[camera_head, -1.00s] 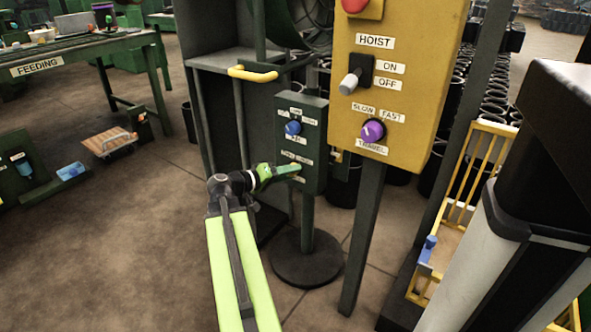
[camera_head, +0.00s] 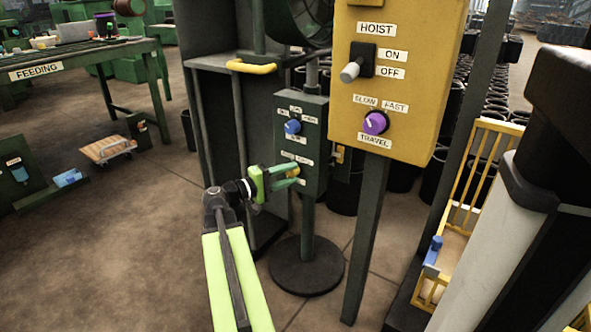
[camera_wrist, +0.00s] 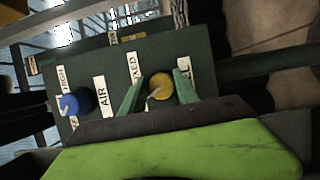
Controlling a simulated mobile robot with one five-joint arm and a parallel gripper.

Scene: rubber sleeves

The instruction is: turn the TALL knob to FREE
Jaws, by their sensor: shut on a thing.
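The TALL knob is a round yellow knob (camera_wrist: 161,84) low on a dark green panel (camera_head: 284,111). In the wrist view it sits between my two green fingers. My gripper (camera_head: 292,174) is shut on it, reaching the panel's lower part from the left. A pale pointer mark on the knob points to the lower left in the wrist view. A white label (camera_wrist: 133,69) ending in "XED" stands on the knob's left there, and a label (camera_wrist: 184,64) ending in "LL" on its right. Both are partly hidden by the fingers, and I cannot read FREE.
A blue knob (camera_head: 292,127) with white labels is higher on the same panel. A yellow HOIST box (camera_head: 420,120) with a lever and a purple TRAVEL knob (camera_head: 375,122) stands close on the right. A yellow handle (camera_head: 252,67) is above left. Open floor lies on the left.

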